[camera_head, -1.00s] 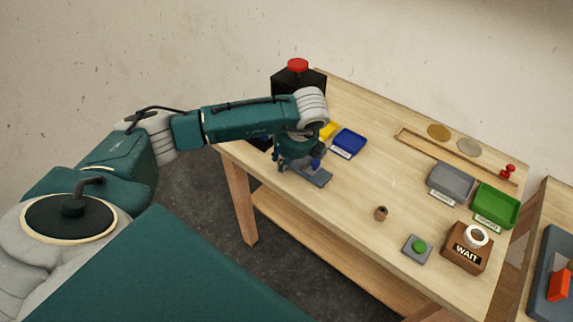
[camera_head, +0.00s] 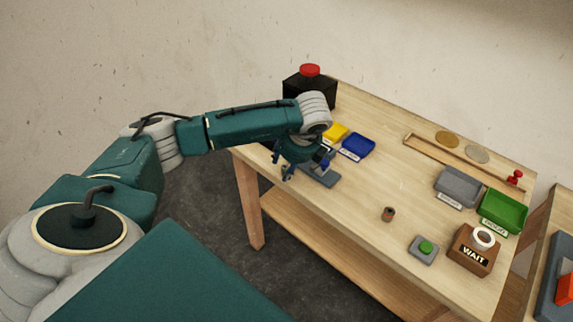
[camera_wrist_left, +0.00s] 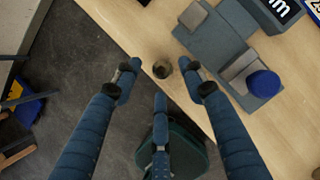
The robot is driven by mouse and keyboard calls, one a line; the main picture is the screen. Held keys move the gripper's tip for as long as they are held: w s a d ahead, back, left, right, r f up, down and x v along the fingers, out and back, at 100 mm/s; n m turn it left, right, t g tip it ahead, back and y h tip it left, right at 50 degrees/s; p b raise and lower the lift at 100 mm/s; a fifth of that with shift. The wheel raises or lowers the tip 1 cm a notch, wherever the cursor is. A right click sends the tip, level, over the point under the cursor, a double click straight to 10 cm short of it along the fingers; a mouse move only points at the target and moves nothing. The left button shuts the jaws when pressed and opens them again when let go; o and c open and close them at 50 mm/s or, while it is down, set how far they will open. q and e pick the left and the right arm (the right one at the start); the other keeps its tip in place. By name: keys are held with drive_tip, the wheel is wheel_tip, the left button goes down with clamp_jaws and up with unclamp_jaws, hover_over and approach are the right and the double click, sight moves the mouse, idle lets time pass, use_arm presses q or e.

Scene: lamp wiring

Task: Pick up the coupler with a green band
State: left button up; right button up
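In the left wrist view, a small dark brownish round part (camera_wrist_left: 162,68), possibly a coupler, stands on the table close to its front edge. My left gripper (camera_wrist_left: 160,84) is open around it, fingers spread on both sides with visible gaps. I cannot make out a green band on it. In the head view my left gripper (camera_head: 290,172) hangs at the table's front left edge and hides this part. Another small brown coupler-like piece with a dark top (camera_head: 388,214) stands apart on the table to the right; its band colour is unclear. My right gripper is out of view.
Beside the gripper lies a grey fixture plate (camera_wrist_left: 215,50) with a blue knob (camera_wrist_left: 264,84). Yellow (camera_head: 336,132) and blue (camera_head: 358,147) trays and a red-buttoned black box (camera_head: 309,87) stand behind. Grey (camera_head: 458,186) and green (camera_head: 503,212) trays, a green button (camera_head: 425,247) and a WAIT block (camera_head: 474,252) are right.

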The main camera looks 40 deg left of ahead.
use_arm(q)
drive_tip(key=shift+d+r, duration=0.1)
drive_tip(key=shift+r, duration=0.15)
drive_tip(key=v, duration=1.1)
drive_tip(key=shift+d+r, duration=0.2)
drive_tip(key=shift+d, duration=0.1)
drive_tip(key=shift+c, duration=0.2)
